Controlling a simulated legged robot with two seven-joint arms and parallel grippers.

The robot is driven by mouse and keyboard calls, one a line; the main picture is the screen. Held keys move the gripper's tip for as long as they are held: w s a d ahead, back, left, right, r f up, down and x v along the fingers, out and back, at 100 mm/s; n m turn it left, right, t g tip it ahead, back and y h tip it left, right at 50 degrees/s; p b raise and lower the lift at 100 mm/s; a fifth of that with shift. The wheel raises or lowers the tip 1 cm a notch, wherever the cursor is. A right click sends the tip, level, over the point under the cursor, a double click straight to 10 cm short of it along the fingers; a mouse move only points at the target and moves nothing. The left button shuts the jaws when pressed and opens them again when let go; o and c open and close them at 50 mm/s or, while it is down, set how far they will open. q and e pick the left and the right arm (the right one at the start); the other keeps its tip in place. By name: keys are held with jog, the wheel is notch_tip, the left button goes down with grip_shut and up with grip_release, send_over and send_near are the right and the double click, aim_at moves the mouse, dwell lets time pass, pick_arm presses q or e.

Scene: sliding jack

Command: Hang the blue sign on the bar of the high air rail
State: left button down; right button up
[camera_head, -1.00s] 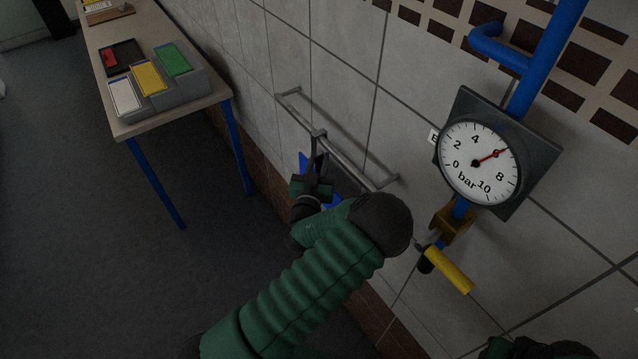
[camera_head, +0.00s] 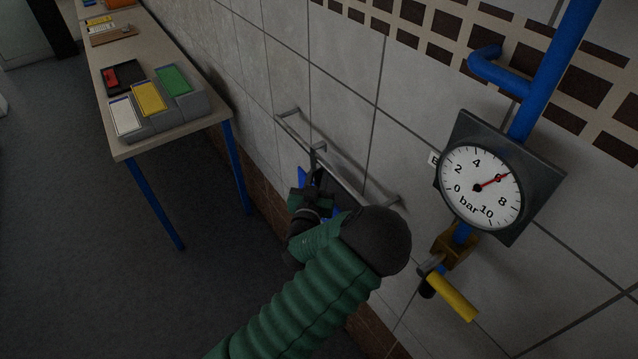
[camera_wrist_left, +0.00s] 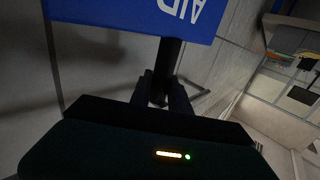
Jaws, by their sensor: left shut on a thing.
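The blue sign (camera_wrist_left: 140,14) fills the top of the left wrist view, with white letters "AIR" partly in frame. In the head view only small blue parts of it (camera_head: 304,180) show behind my gripper. My left gripper (camera_head: 316,186) is shut on the sign's dark stem (camera_wrist_left: 167,62), close to the wall. The metal rail (camera_head: 345,183) is a bar held off the wall by end brackets. A dark hook-like piece above my gripper meets the bar in the picture; whether it bears on the bar I cannot tell. My right gripper is not in view.
A pressure gauge (camera_head: 481,187) on a blue pipe (camera_head: 548,70) stands to the right, with a yellow-handled valve (camera_head: 452,297) below it. A table (camera_head: 133,62) at the left carries a grey holder with white, yellow and green cards (camera_head: 150,97). Open floor lies below the table.

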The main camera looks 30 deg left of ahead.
pick_arm(q)
jog(key=p+v, duration=0.9)
jog(key=v, duration=0.9)
jog(key=shift+r, duration=0.35)
jog(key=shift+d, duration=0.1)
